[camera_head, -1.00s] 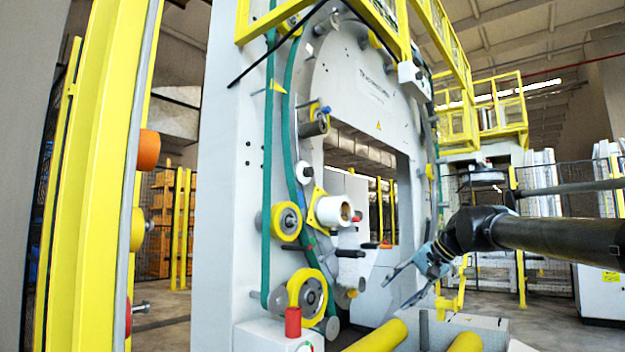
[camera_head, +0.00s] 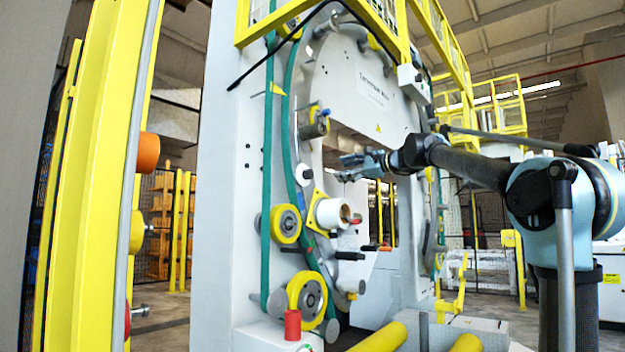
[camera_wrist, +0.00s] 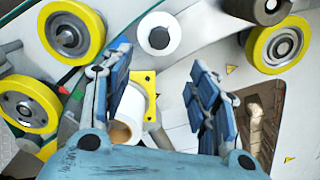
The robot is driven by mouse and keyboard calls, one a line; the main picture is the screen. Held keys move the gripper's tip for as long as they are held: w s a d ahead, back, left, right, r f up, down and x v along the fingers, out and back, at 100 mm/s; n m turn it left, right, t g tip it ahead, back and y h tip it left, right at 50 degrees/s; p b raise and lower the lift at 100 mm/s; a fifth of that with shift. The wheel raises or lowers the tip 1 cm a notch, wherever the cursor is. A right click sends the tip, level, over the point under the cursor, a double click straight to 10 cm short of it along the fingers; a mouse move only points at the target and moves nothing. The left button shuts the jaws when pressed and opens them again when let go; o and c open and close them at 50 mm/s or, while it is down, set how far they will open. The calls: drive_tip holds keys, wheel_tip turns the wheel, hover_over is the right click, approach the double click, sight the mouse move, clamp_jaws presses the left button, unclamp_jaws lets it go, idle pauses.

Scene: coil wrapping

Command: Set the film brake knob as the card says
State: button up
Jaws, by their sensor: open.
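A round white disc with a dark round centre (camera_wrist: 159,38) is at the top middle of the wrist view; it looks like the brake knob on its dial, and no setting can be read. In the head view it appears as a small white disc with a dark knob (camera_head: 305,172), above the film roll. The white film roll (camera_head: 333,211) sits on a yellow plate and is partly hidden behind my left finger in the wrist view (camera_wrist: 124,128). My gripper (camera_head: 345,168) is open and empty, right of the knob; its fingers (camera_wrist: 158,75) point toward the machine. No readable card shows.
Yellow-rimmed rollers (camera_head: 286,223) and a larger one (camera_head: 307,296) stick out below the knob. A roller with a blue handle (camera_head: 314,122) is above it. A green belt (camera_head: 270,190) runs down the white ring frame. A red cylinder (camera_head: 292,324) stands low in front.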

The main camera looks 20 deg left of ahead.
sight(311, 174)
drive_tip(key=x, duration=1.6)
drive_tip(key=shift+s, duration=0.1)
drive_tip(key=c, duration=1.1)
